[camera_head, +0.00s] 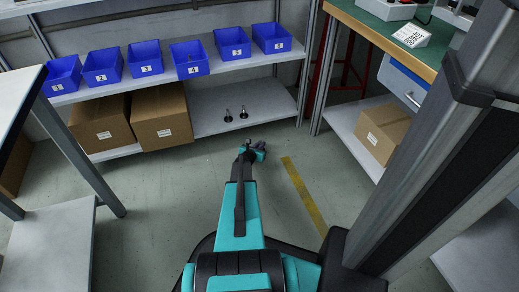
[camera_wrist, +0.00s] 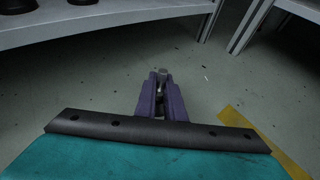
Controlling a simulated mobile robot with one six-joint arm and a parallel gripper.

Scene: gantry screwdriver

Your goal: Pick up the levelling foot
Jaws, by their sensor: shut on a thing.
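My gripper (camera_wrist: 161,98), with purple fingers, is shut on a small grey metal piece (camera_wrist: 162,75), which looks like the stud of a levelling foot. Only its top end shows between the fingertips; the rest is hidden. In the head view my gripper (camera_head: 258,148) is over the floor in front of the lower shelf, small and partly hidden by my arm. Two levelling feet (camera_head: 228,116) (camera_head: 243,113) with dark round bases and thin upright studs stand on the lower shelf. Their dark bases (camera_wrist: 18,5) (camera_wrist: 83,1) show at the upper left of the wrist view, apart from my gripper.
The grey lower shelf (camera_head: 275,100) also holds cardboard boxes (camera_head: 160,117) at left. Numbered blue bins (camera_head: 190,58) line the shelf above. A workbench (camera_head: 385,35) stands at right, a table (camera_head: 20,85) at left. A yellow line (camera_head: 303,195) marks the clear floor.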

